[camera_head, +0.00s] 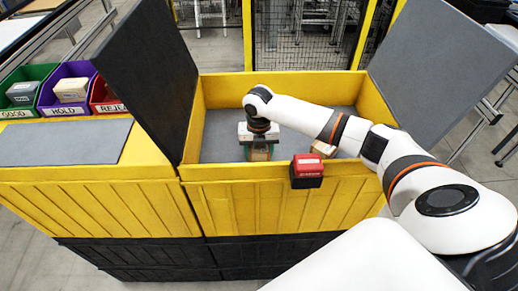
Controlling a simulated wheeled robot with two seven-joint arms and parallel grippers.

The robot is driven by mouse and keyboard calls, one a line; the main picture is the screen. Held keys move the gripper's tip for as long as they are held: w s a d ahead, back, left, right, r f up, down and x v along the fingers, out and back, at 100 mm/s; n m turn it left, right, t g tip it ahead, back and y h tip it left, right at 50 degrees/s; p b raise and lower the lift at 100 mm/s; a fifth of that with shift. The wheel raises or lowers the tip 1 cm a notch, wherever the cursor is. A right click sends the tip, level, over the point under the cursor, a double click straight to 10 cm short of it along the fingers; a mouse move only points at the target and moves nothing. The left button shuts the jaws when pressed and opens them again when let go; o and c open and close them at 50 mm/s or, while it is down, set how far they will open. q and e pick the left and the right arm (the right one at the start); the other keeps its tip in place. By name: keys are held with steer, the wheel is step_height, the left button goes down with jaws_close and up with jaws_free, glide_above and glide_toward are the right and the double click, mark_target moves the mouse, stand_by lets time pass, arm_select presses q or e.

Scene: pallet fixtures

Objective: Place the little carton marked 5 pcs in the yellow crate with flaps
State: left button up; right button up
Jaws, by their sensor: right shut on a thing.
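The yellow crate (222,88) stands in the middle with its two grey flaps (150,70) raised at left and right. My right gripper (259,143) reaches down inside it, near the front wall. It is shut on a small brown carton (260,154) with greenish edges, mostly hidden by the gripper and too small to read; I cannot tell whether it touches the crate floor. Another light carton (323,148) lies in the crate to the right, partly hidden by my arm. My left gripper is out of view.
A red and black box (307,171) is at the crate's front rim. At left are green (20,74), purple (62,75) and red (104,97) bins, the first two holding boxes. A grey panel (65,142) lies before them. A mesh fence stands behind the crate.

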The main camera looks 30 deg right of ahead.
steer(key=shift+f, duration=0.2)
steer(key=o, duration=1.1)
steer(key=shift+c, duration=0.2)
step_height(320, 180, up, 12)
steer(key=shift+r+b, duration=0.2)
steer(key=shift+b, duration=0.9)
